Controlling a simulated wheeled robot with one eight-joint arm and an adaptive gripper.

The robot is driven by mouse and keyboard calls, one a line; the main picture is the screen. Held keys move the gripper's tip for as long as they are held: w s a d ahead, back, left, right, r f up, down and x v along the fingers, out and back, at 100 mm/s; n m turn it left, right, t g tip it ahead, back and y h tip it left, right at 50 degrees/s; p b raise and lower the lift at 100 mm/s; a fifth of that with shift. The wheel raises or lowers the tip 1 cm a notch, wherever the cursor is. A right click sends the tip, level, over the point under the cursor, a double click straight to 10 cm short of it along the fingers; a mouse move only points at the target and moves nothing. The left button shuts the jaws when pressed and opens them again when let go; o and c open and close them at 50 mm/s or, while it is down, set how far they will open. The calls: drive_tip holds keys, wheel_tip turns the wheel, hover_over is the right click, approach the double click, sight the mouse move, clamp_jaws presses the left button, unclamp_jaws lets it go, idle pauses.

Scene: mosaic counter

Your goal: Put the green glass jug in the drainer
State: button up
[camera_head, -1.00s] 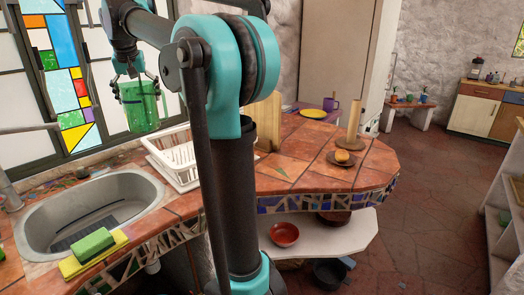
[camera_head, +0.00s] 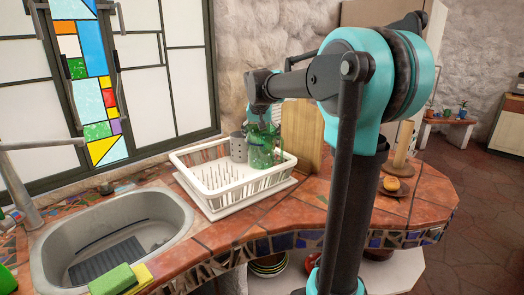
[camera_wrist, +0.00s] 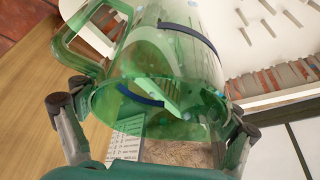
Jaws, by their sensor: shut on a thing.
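The green glass jug (camera_head: 262,152) is at the right end of the white drainer (camera_head: 232,203) in the head view. I cannot tell whether its base touches the drainer floor. My gripper (camera_head: 263,128) is above the jug and shut on it. In the wrist view the jug (camera_wrist: 160,65) fills the middle, its handle at the upper left, with the fingers of my gripper (camera_wrist: 155,118) on both sides of it. The white drainer (camera_wrist: 240,55) with its pegs shows behind it at the right.
A grey metal utensil holder (camera_head: 239,147) stands in the drainer just left of the jug. A wooden board (camera_head: 302,135) stands close behind at the right. The sink (camera_head: 110,235) is at left, with a green sponge (camera_head: 113,280) at its front edge.

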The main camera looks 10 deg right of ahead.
drive_tip(key=shift+a+f, duration=0.15)
drive_tip(key=shift+f, duration=2.15)
drive_tip(key=shift+f, duration=0.15)
drive_tip(key=o, duration=1.3)
drive_tip(key=v, duration=1.2)
